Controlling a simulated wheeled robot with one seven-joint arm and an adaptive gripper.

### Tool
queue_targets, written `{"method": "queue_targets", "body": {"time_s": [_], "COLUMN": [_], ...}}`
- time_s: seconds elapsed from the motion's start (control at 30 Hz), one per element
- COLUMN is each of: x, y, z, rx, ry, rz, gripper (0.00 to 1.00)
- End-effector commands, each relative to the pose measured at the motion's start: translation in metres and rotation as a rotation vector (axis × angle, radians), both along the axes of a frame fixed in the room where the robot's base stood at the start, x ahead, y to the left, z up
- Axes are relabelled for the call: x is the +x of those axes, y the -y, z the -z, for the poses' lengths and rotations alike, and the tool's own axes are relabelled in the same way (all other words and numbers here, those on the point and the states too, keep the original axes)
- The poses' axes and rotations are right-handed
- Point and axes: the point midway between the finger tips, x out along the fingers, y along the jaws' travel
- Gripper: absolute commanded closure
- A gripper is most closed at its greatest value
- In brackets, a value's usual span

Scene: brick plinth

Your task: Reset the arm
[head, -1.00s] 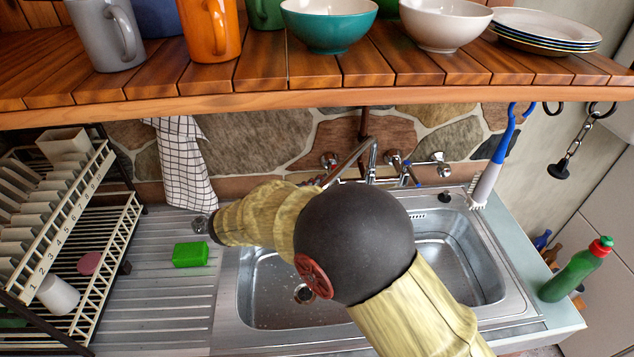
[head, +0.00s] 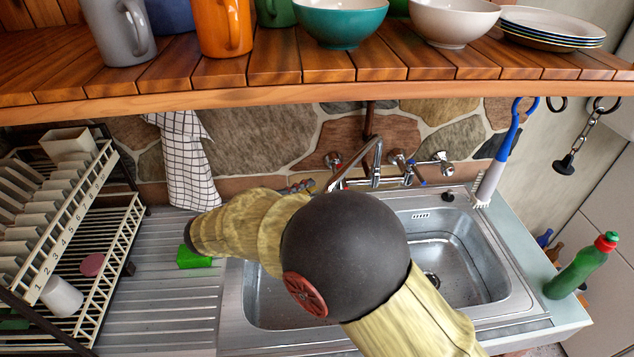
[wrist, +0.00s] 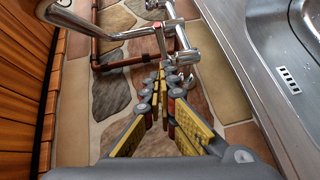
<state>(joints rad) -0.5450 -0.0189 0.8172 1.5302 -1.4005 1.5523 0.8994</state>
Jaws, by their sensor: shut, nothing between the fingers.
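My gripper (wrist: 163,78) shows in the wrist view. Its yellow-padded fingers run together to a narrow tip, with nothing seen between them. It points along the stone wall towards the tap (wrist: 172,30), with the sink on its right. Whether it touches anything cannot be told. In the head view my arm, with a dark round joint and yellowish links, reaches over the sink (head: 232,320). The gripper is mostly hidden behind the arm there.
A wooden shelf (head: 300,95) with mugs, bowls and plates overhangs the sink. The tap (head: 375,160) stands close behind my arm. A green sponge (head: 195,262) lies partly covered by the arm. A dish rack (head: 100,270) is left; a green bottle (head: 582,268) is right.

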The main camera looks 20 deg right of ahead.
Motion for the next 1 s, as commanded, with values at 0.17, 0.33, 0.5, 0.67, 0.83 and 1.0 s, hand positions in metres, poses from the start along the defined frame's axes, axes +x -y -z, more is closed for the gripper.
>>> {"method": "queue_targets", "body": {"time_s": [0.17, 0.33, 0.5, 0.67, 0.83, 1.0], "x": [-0.019, -0.030, -0.035, -0.035, -0.041, -0.093], "y": [-0.032, -0.048, -0.055, -0.055, -0.057, -0.052], "z": [-0.008, -0.010, -0.011, -0.010, 0.026, 0.081], "rx": [0.002, 0.002, 0.001, -0.008, 0.021, 0.178], "ry": [0.003, 0.003, 0.003, -0.018, -0.223, -0.534], "rz": [-0.005, -0.003, -0.001, -0.005, -0.041, -0.061], "gripper": [1.00, 1.00, 1.00, 1.00, 1.00, 1.00]}}
